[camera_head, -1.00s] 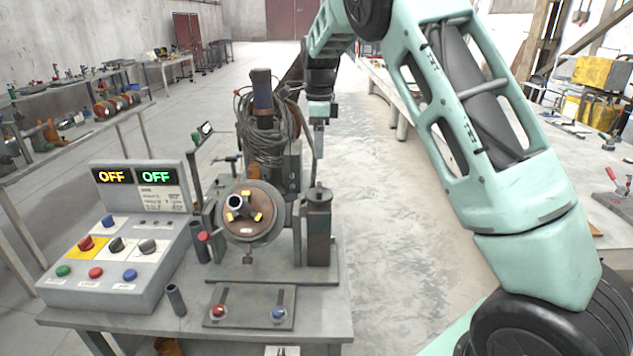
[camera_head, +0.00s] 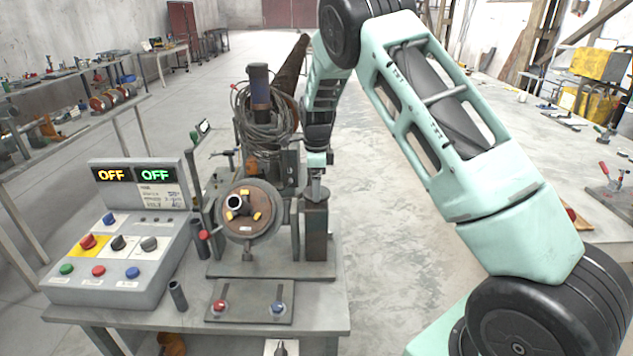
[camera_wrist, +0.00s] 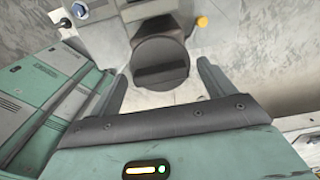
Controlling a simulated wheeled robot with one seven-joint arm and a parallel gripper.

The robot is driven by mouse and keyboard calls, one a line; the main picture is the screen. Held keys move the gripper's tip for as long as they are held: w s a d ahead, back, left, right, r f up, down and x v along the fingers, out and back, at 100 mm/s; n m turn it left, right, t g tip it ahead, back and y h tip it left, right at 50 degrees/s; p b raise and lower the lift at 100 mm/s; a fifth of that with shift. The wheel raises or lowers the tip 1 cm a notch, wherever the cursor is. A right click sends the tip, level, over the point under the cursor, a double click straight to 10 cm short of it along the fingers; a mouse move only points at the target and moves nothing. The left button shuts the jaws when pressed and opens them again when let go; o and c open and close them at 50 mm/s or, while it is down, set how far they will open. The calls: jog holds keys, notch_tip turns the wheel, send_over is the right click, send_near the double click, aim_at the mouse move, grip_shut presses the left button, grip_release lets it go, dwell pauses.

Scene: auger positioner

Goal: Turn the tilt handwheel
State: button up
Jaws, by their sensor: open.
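The positioner (camera_head: 270,268) stands on the bench, with a round brown chuck plate (camera_head: 249,222) with yellow jaws facing me. A dark upright housing (camera_head: 316,232) stands to its right. My gripper (camera_head: 315,190) points down just above this housing. In the wrist view my gripper (camera_wrist: 162,72) is open, with one finger on each side of a dark round part (camera_wrist: 160,64) with a raised bar across it. This part lies between and beyond the fingertips; no contact shows. I cannot tell surely whether it is the tilt handwheel. My gripper and arm partly hide the housing's top.
A control box (camera_head: 115,265) with two OFF displays and several coloured buttons stands at the left. A small plate with red and blue knobs (camera_head: 250,303) lies in front. Coiled cable (camera_head: 262,128) hangs behind the chuck. The floor right of the bench is clear.

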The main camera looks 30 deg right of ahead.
jog(key=c, duration=1)
jog(key=shift+n, duration=0.4)
